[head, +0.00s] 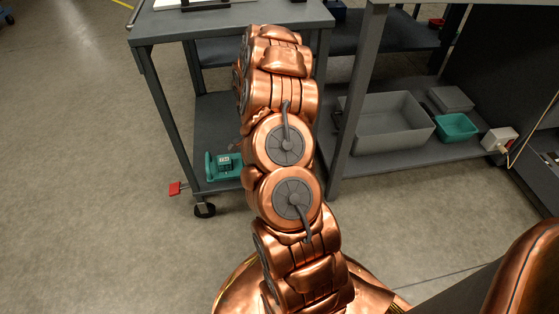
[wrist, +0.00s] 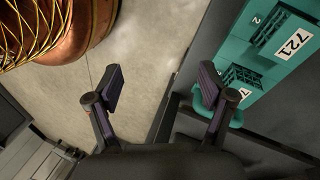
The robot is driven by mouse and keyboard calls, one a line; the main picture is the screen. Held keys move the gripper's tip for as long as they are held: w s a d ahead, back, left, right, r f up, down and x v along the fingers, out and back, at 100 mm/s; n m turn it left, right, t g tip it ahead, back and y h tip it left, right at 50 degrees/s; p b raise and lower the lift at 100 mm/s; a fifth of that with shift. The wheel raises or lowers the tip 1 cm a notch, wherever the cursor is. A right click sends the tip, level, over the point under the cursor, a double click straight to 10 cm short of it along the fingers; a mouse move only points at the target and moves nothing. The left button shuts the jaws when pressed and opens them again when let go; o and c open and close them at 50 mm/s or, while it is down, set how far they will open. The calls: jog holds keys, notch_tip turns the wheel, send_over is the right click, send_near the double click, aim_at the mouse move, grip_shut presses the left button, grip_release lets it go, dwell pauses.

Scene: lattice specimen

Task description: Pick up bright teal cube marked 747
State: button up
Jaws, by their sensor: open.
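No mark 747 can be read in either view. In the wrist view, a teal block (wrist: 262,55) with white labels lies at the upper right; one label reads 721. Another label, near the right finger, is partly hidden and begins with 7. I cannot tell whether this is one piece or several. My gripper (wrist: 162,78) is open and empty, its right finger in front of the teal part's lower edge. In the head view, a small teal item (head: 212,168) with a dark marked face sits on the cart's lower shelf. My gripper is hidden there behind my arm.
The grey cart (head: 235,22) has a top and a lower shelf, with posts and a caster. A grey bin (head: 390,125) and a teal bin (head: 456,126) stand on a shelf to the right.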

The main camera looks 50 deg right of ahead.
jog(key=w+d+m+t, duration=0.1)
jog(key=w+d, duration=0.1)
jog(key=d, duration=0.1)
jog(key=w+d+f+m+t, duration=0.1)
jog(key=w+d, duration=0.1)
jog(key=d, duration=0.2)
jog(key=w+d+m+t+h+b, duration=0.1)
jog(key=w+d, duration=0.2)
jog(key=d, duration=0.1)
jog(key=shift+f, duration=0.35)
jog(key=shift+w, duration=0.1)
jog(key=shift+a+f, duration=0.1)
jog(key=shift+f, duration=0.25)
jog(key=shift+a+f+b, duration=0.15)
jog(key=shift+f+b, duration=2)
jog(key=shift+f, duration=1.3)
jog(key=shift+c, duration=0.4)
jog(key=c, duration=1.2)
